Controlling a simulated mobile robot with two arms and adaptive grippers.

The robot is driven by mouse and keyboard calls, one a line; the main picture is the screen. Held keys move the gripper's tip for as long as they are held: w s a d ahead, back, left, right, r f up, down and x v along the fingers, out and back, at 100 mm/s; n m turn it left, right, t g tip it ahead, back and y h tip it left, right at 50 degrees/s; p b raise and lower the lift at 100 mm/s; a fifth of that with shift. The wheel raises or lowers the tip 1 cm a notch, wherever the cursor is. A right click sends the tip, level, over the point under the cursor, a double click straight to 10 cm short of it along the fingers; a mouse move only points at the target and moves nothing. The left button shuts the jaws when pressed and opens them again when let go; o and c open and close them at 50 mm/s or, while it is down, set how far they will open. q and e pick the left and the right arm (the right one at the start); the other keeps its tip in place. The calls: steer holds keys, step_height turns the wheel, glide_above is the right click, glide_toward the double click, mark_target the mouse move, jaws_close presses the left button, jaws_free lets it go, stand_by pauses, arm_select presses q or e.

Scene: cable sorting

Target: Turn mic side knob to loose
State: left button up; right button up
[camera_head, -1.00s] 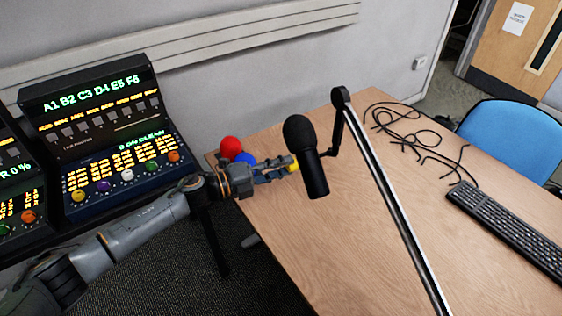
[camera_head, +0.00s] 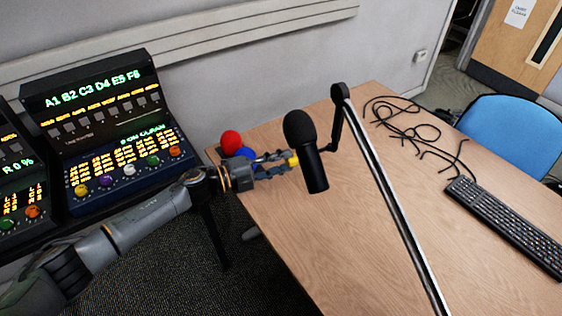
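A black microphone (camera_head: 312,165) hangs over the table on a jointed boom arm (camera_head: 388,190). A small yellow knob (camera_head: 293,159) shows at the microphone's left side. My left gripper (camera_head: 286,160) comes in from the left with its fingertips at the yellow knob. The fingers look spread to either side of the knob, but they are small, and I cannot tell whether they touch it or grip it. My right gripper is not in view.
A red ball (camera_head: 231,141) and a blue ball (camera_head: 244,155) sit at the table's left end, close behind my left gripper. Black cables (camera_head: 408,122) and a keyboard (camera_head: 508,222) lie on the wooden table (camera_head: 330,250). Lit control consoles (camera_head: 110,130) stand left.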

arm_select(q)
steer(key=o, duration=0.4)
steer(key=shift+c, duration=0.2)
steer(key=shift+a, duration=0.1)
steer(key=v, duration=1.1)
steer(key=shift+s+a, duration=0.2)
steer(key=shift+a, duration=0.15)
